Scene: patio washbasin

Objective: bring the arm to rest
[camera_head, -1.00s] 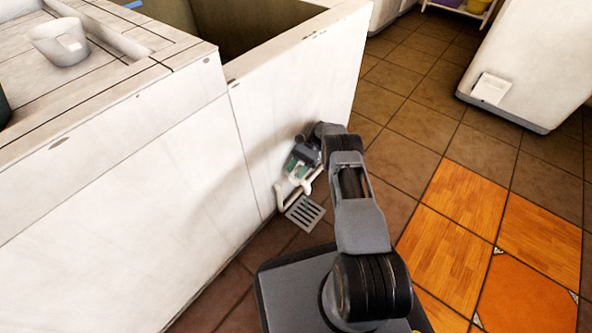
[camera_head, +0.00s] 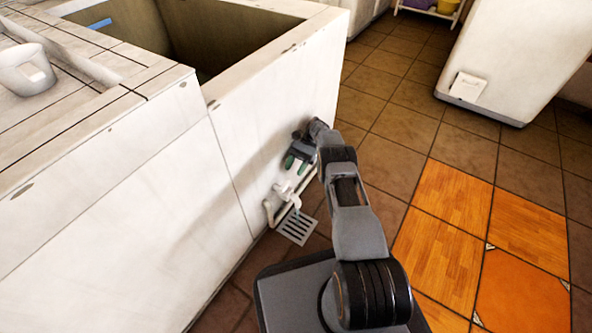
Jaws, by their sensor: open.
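My arm reaches out from my base at the bottom of the head view toward the white side wall of the washbasin (camera_head: 225,140). My gripper (camera_head: 296,163) is at the far end of the arm, low in front of that wall. It is open, with two green-tipped fingers pointing down and slightly left, and I see nothing between them. A white tap or pipe (camera_head: 283,192) stands just below the fingertips. I cannot tell whether the fingers touch it.
A floor drain grate (camera_head: 297,227) lies below the pipe. A white cabinet (camera_head: 520,55) stands at the right. The tiled floor between is clear.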

